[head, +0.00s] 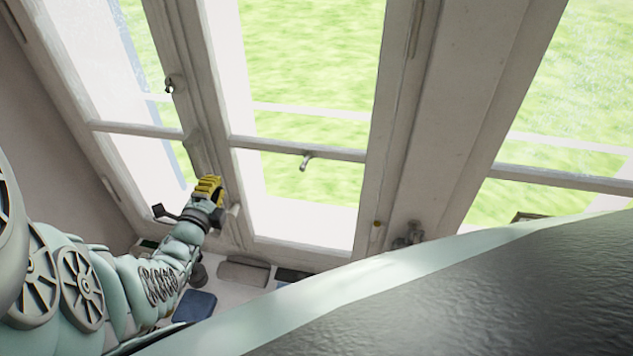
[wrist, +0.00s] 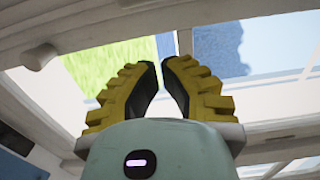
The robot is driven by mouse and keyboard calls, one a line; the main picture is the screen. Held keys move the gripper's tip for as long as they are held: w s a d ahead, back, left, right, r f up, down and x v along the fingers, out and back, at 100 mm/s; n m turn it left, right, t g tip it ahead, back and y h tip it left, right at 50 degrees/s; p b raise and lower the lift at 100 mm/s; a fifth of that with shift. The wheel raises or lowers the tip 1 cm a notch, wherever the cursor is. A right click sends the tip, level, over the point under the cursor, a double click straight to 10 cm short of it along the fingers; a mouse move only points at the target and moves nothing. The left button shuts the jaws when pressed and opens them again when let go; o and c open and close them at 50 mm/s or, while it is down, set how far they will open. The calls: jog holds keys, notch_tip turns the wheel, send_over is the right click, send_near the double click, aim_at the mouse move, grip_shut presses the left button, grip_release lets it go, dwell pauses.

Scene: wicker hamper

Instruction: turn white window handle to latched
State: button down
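My gripper (head: 208,188) has yellow ribbed fingers and is in front of the left window post in the head view. In the wrist view its fingertips (wrist: 162,66) are a narrow gap apart with nothing seen between them. A pale rounded knob (head: 234,210), perhaps the end of the white window handle, shows just right of my gripper. A similar white knob (wrist: 38,54) sticks out at the upper left in the wrist view, apart from the fingers. My gripper hides part of the post, so the handle's full shape and angle cannot be told.
The white window frame (head: 445,130) has several glass panes with grass outside. A small metal catch (head: 306,161) sits on the middle crossbar, and a dark one (head: 169,86) on the left sash. A blue item (head: 195,306) and a grey block (head: 243,272) lie below the window.

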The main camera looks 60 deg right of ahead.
jog(key=v, duration=0.7)
jog(key=shift+s, duration=0.2)
